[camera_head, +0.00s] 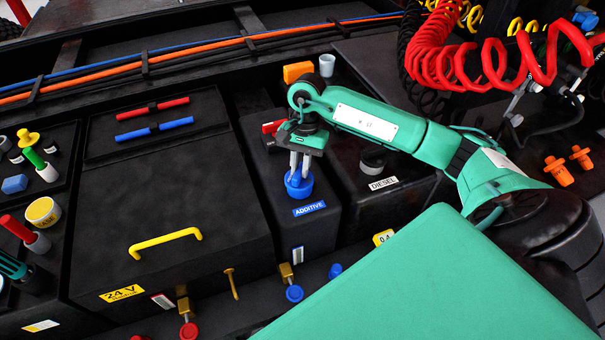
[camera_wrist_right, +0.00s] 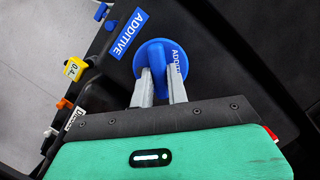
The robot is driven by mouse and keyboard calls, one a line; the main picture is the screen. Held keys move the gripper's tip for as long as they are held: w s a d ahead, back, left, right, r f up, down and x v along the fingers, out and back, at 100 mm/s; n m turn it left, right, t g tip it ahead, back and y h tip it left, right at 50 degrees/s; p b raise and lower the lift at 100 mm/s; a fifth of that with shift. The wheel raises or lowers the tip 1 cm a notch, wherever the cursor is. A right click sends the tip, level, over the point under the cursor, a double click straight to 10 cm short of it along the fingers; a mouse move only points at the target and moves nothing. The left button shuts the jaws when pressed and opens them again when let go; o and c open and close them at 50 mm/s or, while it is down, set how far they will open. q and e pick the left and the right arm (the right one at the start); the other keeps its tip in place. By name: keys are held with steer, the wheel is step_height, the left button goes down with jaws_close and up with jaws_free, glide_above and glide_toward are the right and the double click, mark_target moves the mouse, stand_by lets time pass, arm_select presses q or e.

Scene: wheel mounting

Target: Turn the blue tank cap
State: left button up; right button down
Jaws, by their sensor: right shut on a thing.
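The blue tank cap (camera_head: 298,187) sits on the black additive tank (camera_head: 318,232), behind a blue "ADDITIVE" label (camera_head: 309,208). My right gripper (camera_head: 299,172) reaches down onto the cap from above. In the right wrist view, its two grey fingers (camera_wrist_right: 160,86) are shut on the raised grip bar of the blue cap (camera_wrist_right: 152,55), one on each side. The lettering on the cap's face is partly visible beside the fingers. My left gripper is not in view.
A diesel tank with a dark cap (camera_head: 373,158) stands right of the additive tank. An orange block (camera_head: 297,72) and a grey cup (camera_head: 326,65) stand behind. A black box with a yellow handle (camera_head: 165,239) lies left. Red coiled hoses (camera_head: 470,62) hang upper right. Blue and red valve knobs are in front.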

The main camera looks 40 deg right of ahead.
steer(key=c, duration=1.3)
jaws_free()
steer(key=shift+d, duration=0.1)
steer(key=shift+w+d+r+b, duration=0.1)
steer(key=shift+r+b, duration=0.2)
steer(key=shift+r, duration=0.2)
steer(key=b+v, duration=0.3)
steer(key=v, duration=0.9)
steer(key=shift+d+r+b, duration=0.15)
steer(key=shift+r+b, duration=0.1)
steer(key=shift+b, duration=0.15)
